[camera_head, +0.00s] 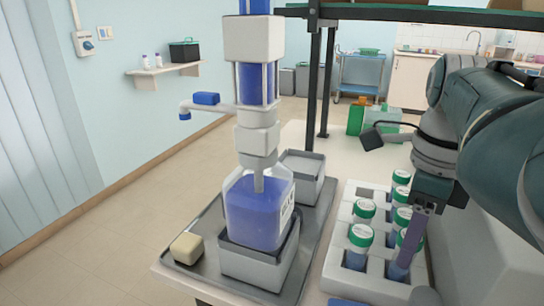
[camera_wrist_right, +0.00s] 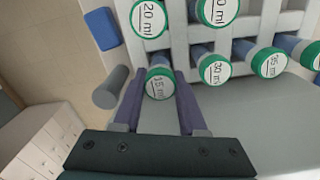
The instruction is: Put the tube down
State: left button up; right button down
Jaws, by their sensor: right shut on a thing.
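The tube (camera_wrist_right: 160,84) has a green-rimmed white cap marked 15 ml. It sits between the two purple fingers of my right gripper (camera_wrist_right: 159,92) in the right wrist view. In the head view my right gripper (camera_head: 411,243) reaches down to the white rack (camera_head: 343,283), shut on this tube. My left gripper is not in view.
Several other green-capped tubes stand in the rack, such as one at the left (camera_head: 359,240) and a 30 ml one (camera_wrist_right: 214,70) close by. A blue-filled bottle (camera_head: 256,212) stands in a grey holder on a metal tray (camera_head: 213,246), left of the rack.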

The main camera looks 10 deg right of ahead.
jog(key=shift+f, duration=0.25)
jog(key=shift+f, duration=0.4)
jog(key=shift+c, duration=2.3)
grip_release()
jog(key=shift+r, duration=0.2)
notch_tip(320, 180, up, 13)
jog(key=p, duration=0.1)
jog(key=shift+f, duration=0.2)
jog(key=shift+a, duration=0.1)
